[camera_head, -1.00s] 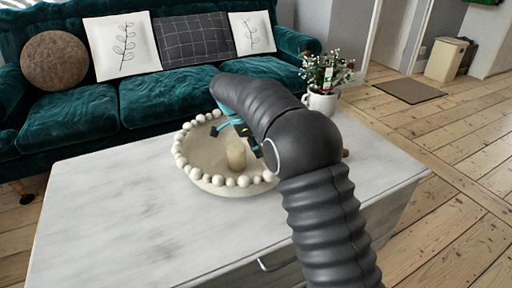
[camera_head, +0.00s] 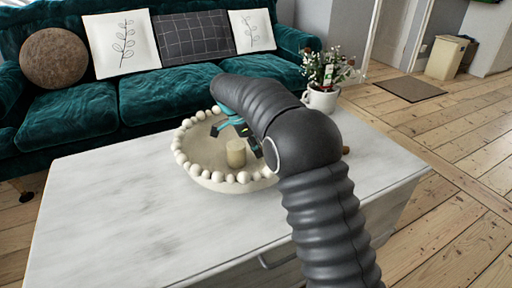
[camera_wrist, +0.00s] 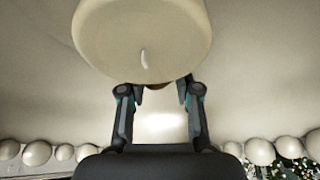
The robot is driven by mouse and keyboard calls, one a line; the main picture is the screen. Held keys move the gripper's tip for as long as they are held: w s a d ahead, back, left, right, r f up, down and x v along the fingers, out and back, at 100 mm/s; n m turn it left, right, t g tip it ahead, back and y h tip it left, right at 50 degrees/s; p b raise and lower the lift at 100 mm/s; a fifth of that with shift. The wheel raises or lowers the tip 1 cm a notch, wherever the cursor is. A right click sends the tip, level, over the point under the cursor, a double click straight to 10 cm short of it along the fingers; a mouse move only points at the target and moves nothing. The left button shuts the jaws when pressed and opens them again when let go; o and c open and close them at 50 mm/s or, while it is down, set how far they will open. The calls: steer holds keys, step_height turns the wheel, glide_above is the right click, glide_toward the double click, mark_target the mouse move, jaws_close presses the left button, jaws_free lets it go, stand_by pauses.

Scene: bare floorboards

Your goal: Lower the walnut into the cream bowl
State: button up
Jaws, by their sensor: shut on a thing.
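The cream bowl (camera_head: 206,180), rimmed with round beads, stands on the pale table. A cream candle (camera_head: 236,153) stands inside it. My gripper (camera_head: 238,128) is over the bowl, behind the candle in the head view and partly hidden by my arm. In the wrist view, my gripper (camera_wrist: 160,94) is shut on the walnut (camera_wrist: 157,86). Only a thin brown sliver of the walnut shows between the fingertips, and the candle (camera_wrist: 140,35) hides the rest. The bowl's pale inner surface (camera_wrist: 60,90) fills the background. I cannot tell whether the walnut touches it.
The white table top (camera_head: 120,215) is clear at left and front. A white pot with a flowering plant (camera_head: 322,98) stands at the table's back right. A small brown thing (camera_head: 346,150) shows beside my arm. A teal sofa (camera_head: 160,95) is behind the table.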

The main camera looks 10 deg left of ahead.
steer(key=shift+f+b, duration=0.65)
steer(key=shift+f, duration=0.5)
stand_by(0.6)
steer(key=o, duration=0.9)
steer(key=shift+c, duration=0.2)
